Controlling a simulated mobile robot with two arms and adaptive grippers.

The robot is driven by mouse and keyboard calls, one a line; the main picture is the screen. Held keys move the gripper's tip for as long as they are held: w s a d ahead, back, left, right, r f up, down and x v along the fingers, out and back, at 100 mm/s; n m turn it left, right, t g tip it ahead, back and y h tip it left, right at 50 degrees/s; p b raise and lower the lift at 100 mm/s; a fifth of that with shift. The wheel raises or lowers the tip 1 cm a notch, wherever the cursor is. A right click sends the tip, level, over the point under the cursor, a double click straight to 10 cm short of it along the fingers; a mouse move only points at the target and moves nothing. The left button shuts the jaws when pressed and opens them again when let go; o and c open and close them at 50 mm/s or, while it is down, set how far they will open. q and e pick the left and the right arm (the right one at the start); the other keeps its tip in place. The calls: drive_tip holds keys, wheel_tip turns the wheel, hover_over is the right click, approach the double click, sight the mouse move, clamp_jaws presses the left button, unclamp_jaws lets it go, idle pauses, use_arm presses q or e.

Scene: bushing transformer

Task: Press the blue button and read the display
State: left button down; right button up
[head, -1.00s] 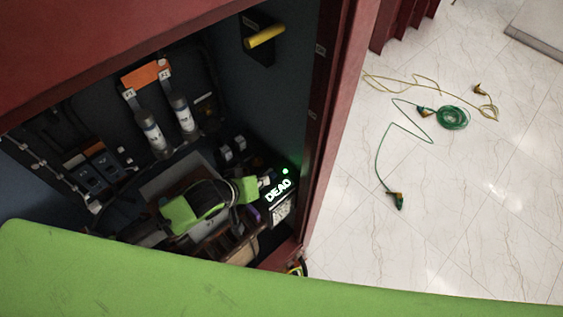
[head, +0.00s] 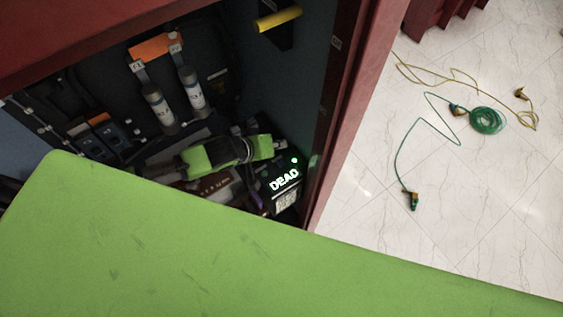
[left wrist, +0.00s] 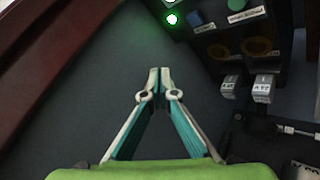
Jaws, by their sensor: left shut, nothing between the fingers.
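The display (head: 285,180) sits low in the open red cabinet and reads "DEAD" in lit white-green letters. A green light (head: 294,160) glows just above it; it also shows in the left wrist view (left wrist: 172,20). A small dark blue part (left wrist: 195,17), perhaps the blue button, sits right of that light in the left wrist view. My left gripper (head: 281,143) is just above and left of the display. In the left wrist view its fingertips (left wrist: 160,72) meet with nothing between them, apart from the light and blue part. My right gripper is out of view.
Fuse-like cylinders (head: 193,92), an orange block (head: 155,46) and a yellow handle (head: 278,18) are inside the cabinet. The red cabinet edge (head: 355,110) stands to the right. Green cable (head: 487,120) and yellow cable lie on the pale floor beyond.

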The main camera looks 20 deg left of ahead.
use_arm(q)
wheel_tip(320, 180, down, 2)
drive_tip(key=b, duration=0.7)
hover_over(279, 164)
wheel_tip(279, 164, down, 5)
drive_tip(key=shift+f, duration=0.6)
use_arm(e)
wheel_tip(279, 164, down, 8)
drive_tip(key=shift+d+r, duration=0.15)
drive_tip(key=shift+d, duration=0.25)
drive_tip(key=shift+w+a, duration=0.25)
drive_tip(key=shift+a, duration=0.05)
use_arm(q)
drive_tip(key=shift+f, duration=0.15)
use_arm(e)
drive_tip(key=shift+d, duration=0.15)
use_arm(q)
drive_tip(key=shift+f, duration=0.25)
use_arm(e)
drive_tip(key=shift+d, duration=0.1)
